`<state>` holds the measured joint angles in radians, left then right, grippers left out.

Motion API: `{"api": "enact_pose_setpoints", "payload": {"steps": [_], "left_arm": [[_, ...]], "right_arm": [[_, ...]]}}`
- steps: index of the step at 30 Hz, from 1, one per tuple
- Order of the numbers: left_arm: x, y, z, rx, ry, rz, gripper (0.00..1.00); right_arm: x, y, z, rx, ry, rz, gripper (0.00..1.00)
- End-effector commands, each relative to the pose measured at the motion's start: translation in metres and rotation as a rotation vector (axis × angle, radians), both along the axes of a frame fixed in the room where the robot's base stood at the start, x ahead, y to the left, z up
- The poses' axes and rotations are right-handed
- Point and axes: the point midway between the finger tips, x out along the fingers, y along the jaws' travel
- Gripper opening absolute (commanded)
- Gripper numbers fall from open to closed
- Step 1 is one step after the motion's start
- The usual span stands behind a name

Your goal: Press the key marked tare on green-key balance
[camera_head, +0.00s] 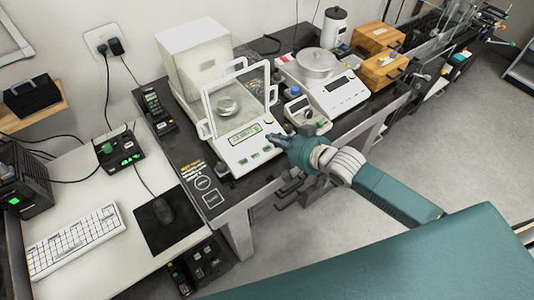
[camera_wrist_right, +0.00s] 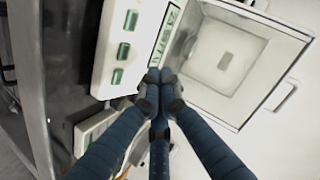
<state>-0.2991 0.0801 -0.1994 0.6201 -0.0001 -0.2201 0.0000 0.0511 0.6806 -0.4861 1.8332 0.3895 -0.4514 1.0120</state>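The green-key balance (camera_head: 228,152) stands on the dark table, with a glass draft shield around its round pan (camera_head: 227,105). Its sloped front panel has a lit display and a row of green keys; the key labels are too small to read. In the right wrist view the panel (camera_wrist_right: 106,45) shows the green keys (camera_wrist_right: 123,50) on the left and the display above. My right gripper (camera_head: 276,139) is at the panel's right end. Its fingertips (camera_wrist_right: 154,77) are together and empty, close to the panel edge, beside the keys; contact cannot be told. My left gripper is out of view.
A second balance (camera_head: 345,95) and a small device (camera_head: 303,112) stand to the right, with wooden boxes (camera_head: 378,70) beyond. A keyboard (camera_head: 75,240) and a mouse (camera_head: 163,210) are on the left desk. Floor is open at right.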

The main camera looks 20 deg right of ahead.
Motion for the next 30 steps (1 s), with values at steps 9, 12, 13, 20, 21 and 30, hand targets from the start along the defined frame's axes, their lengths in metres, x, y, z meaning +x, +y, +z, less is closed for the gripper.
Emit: {"api": "enact_pose_setpoints", "payload": {"steps": [9,12,13,20,21,30], "left_arm": [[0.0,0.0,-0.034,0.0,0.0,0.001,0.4],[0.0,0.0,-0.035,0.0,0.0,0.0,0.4],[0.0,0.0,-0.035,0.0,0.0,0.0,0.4],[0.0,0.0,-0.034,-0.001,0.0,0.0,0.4],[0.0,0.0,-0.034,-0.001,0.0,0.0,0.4],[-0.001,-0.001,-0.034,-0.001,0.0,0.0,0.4]], "right_arm": [[0.011,0.003,-0.039,-0.001,0.0,0.0,0.0],[0.012,0.004,-0.041,-0.001,-0.001,0.0,0.0],[0.012,0.004,-0.041,-0.001,-0.001,0.0,0.0],[0.012,0.004,-0.04,-0.001,0.0,0.0,0.0],[0.012,0.004,-0.04,-0.001,0.0,0.0,0.0],[0.012,0.004,-0.04,-0.001,0.0,0.0,0.0]]}}
